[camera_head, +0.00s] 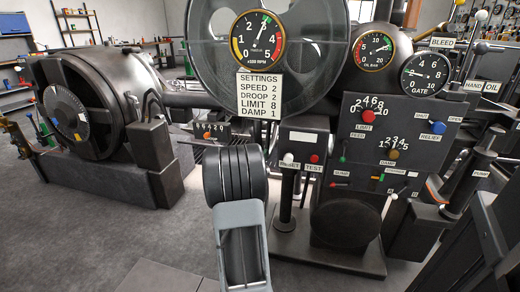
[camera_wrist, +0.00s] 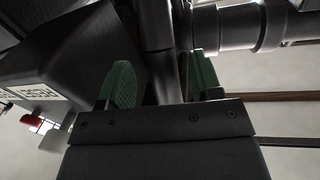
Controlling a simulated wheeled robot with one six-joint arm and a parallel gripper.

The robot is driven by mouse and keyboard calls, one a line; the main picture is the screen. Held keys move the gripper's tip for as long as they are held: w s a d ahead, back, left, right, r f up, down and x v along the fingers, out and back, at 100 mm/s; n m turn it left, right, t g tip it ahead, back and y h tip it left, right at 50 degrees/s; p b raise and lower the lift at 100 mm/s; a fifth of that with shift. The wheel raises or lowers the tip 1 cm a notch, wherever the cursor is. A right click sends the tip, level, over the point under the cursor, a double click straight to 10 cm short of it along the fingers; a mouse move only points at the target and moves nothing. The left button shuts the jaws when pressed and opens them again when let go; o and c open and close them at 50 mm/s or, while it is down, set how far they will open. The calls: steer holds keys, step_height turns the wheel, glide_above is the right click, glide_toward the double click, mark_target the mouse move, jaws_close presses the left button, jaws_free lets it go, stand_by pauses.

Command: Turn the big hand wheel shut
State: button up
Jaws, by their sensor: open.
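A large dark wheel (camera_head: 205,62) stands at the top centre of the head view, cut off by the top edge and partly covered by a gauge and a settings card. I cannot tell for sure that it is the big hand wheel. My gripper (camera_wrist: 163,82) shows in the wrist view with its two green fingertips apart. A dark bar (camera_wrist: 158,35) runs between the fingers; I cannot tell whether they touch it or what it belongs to. In the head view my own arm fills the lower centre, and my gripper does not show there.
A dark box with a TEST label (camera_wrist: 30,88) is close on the left in the wrist view. A control panel (camera_head: 385,140) with knobs and levers stands right of centre. A gate gauge (camera_head: 425,76) is above it. A dynamo (camera_head: 90,105) stands at left, with open floor before it.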

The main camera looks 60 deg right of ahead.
steer(key=shift+w+d+b, duration=0.15)
steer(key=shift+d, duration=0.7)
steer(key=shift+w+d+b, duration=0.1)
steer(key=shift+d+b, duration=0.05)
steer(key=shift+d, duration=0.7)
jaws_close()
